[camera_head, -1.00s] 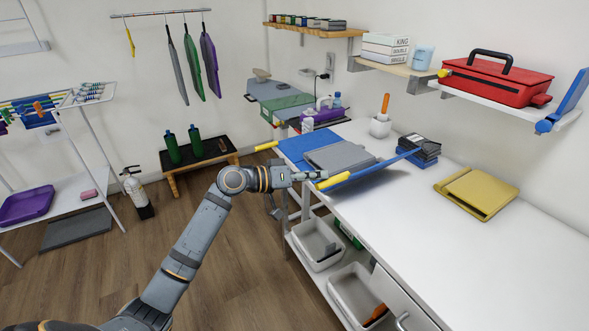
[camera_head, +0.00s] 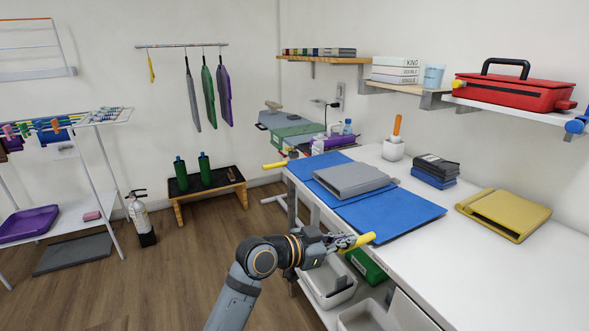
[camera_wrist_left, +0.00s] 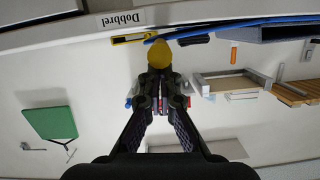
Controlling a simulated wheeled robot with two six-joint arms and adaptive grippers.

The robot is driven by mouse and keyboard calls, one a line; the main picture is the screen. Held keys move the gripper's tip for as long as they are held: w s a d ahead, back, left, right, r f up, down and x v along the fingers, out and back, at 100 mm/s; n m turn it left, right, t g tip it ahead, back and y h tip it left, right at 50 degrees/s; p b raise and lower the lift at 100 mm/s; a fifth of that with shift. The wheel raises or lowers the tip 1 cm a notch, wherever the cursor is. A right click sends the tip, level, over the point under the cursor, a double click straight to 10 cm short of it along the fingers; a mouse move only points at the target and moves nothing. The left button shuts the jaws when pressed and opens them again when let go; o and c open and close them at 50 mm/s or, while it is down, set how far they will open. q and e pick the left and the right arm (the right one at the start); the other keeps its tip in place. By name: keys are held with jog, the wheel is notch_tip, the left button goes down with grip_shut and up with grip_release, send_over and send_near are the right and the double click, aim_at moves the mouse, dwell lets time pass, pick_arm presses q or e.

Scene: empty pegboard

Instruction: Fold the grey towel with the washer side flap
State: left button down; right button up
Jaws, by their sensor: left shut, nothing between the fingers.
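The blue folding board lies on the white table, with the grey towel (camera_head: 352,179) folded on its middle. Its near right flap (camera_head: 390,211) lies flat and bare, with a yellow handle (camera_head: 357,241) at the table's front edge. The far left flap (camera_head: 318,163) is also flat and has its own yellow handle (camera_head: 275,166). My left gripper (camera_head: 342,241) is shut and empty, right at the near handle. In the left wrist view the yellow handle end (camera_wrist_left: 158,52) shows just beyond my shut fingertips (camera_wrist_left: 158,80). My right gripper is out of view.
A folded yellow towel (camera_head: 503,213) lies to the right on the white table (camera_head: 450,280). Dark and blue folded cloths (camera_head: 435,171) and a white pot (camera_head: 393,149) stand behind the board.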

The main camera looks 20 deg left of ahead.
pick_arm(q)
jog(key=shift+s+d+f+b, duration=0.15)
jog(key=shift+f+b, duration=0.25)
jog(key=shift+f, duration=0.4)
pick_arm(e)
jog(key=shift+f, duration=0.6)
pick_arm(q)
jog(key=shift+f, duration=0.1)
